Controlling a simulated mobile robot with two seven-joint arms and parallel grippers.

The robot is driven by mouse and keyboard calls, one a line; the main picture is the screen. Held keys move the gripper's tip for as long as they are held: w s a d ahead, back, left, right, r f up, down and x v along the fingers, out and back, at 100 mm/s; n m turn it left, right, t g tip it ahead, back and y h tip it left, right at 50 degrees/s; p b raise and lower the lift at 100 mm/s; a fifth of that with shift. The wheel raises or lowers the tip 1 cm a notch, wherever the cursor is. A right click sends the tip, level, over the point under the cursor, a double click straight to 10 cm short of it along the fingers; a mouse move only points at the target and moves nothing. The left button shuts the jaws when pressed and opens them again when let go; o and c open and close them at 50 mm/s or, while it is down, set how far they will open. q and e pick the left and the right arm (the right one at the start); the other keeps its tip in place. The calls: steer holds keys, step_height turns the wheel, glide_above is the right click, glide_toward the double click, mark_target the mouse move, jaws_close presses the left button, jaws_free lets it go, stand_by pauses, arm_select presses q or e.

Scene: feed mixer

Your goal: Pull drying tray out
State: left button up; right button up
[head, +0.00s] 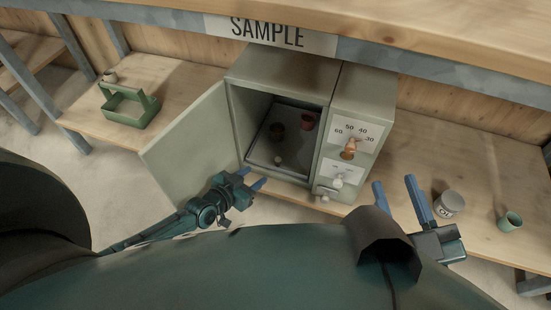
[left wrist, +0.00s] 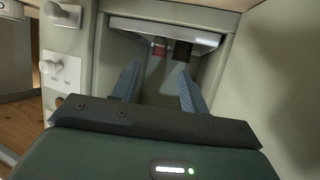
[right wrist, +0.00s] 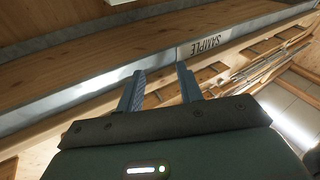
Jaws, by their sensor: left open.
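The drying oven (head: 285,85) stands on the bench with its door (head: 192,138) swung open to the left. Inside, the flat drying tray (head: 284,153) bears a dark cup (head: 277,131), a red cup (head: 307,121) and a small pale item (head: 278,161). In the left wrist view the tray's front edge (left wrist: 165,32) spans the opening. My left gripper (head: 254,178) is open and empty, just in front of the oven opening at its lower left, apart from the tray. My right gripper (head: 397,193) is open and empty, right of the oven near the bench front.
The oven's right panel has an orange dial (head: 350,148) and a white knob (head: 337,181). A grey can (head: 449,204) and a green cup (head: 509,221) stand on the right bench (head: 420,145). A green carrier (head: 130,107) sits at left. A beam with a SAMPLE sign (head: 268,33) runs above.

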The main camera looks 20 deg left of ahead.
mark_target(277, 161)
arm_select(q)
steer(key=b+x, duration=0.2)
steer(key=x, duration=0.1)
steer(key=b+x, duration=0.1)
steer(key=x, duration=0.3)
steer(key=shift+w+d+f+b, duration=0.1)
steer(key=shift+w+f+b, duration=0.05)
steer(key=shift+f+b, duration=0.2)
steer(key=shift+b+x, duration=0.6)
steer(key=shift+x, duration=0.55)
steer(key=shift+w+d, duration=0.2)
steer(key=shift+w, duration=0.4)
arm_select(e)
steer(key=shift+w+a+r+n+t+y, duration=0.1)
steer(key=shift+w+r+n+t+y, duration=0.2)
steer(key=shift+r+y, duration=0.3)
steer(key=shift+w+a+r+n+t+y, duration=0.1)
steer(key=shift+w+r+n+t+y, duration=0.1)
steer(key=shift+r+t+y, duration=0.3)
arm_select(q)
steer(key=shift+c, duration=0.3)
arm_select(e)
steer(key=shift+r, duration=0.1)
arm_select(q)
jaws_close()
